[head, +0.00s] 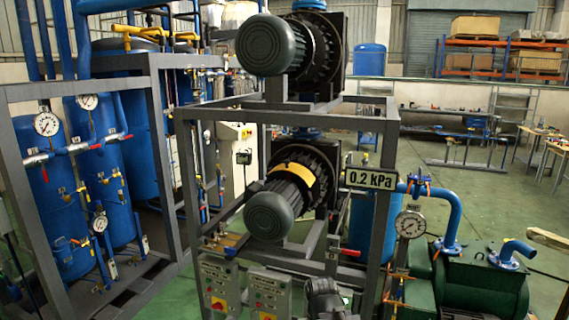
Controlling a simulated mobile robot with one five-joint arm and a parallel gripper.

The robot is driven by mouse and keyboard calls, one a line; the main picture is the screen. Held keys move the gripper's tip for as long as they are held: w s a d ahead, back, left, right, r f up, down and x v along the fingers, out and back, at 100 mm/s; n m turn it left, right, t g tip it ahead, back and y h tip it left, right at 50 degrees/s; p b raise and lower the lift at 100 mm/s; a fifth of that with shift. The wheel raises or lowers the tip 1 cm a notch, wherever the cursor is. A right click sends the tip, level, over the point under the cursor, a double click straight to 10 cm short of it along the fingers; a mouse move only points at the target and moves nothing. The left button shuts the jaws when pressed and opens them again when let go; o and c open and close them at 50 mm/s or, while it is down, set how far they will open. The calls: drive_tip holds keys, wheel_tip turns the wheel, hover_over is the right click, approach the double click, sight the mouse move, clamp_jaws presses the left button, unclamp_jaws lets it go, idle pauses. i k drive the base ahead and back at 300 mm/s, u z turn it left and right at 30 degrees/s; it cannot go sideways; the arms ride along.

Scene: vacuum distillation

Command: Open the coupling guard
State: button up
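A yellow curved band (293,173), which looks like the coupling guard, sits over the joint between the lower green motor (271,213) and the dark round pump housing behind it. The band lies against the top of the machine; I see no clear gap under it. My gripper (324,297) appears to be the black shape at the bottom edge, below and to the right of the lower motor, well apart from the band. It is dark and partly cut off by the frame, so its fingers cannot be made out.
Control boxes (268,291) stand low in front. Blue tanks (70,190) with gauges are at left, a green pump (490,285) at right. Open floor lies behind right.

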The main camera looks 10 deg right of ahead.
sight(297, 169)
drive_tip(key=u, duration=0.35)
drive_tip(key=i, duration=0.8)
drive_tip(key=u, duration=0.8)
drive_tip(key=i, duration=0.5)
drive_tip(key=u, duration=0.3)
drive_tip(key=k, duration=0.85)
drive_tip(key=u, duration=0.2)
drive_tip(key=i, duration=0.4)
drive_tip(key=z, duration=0.05)
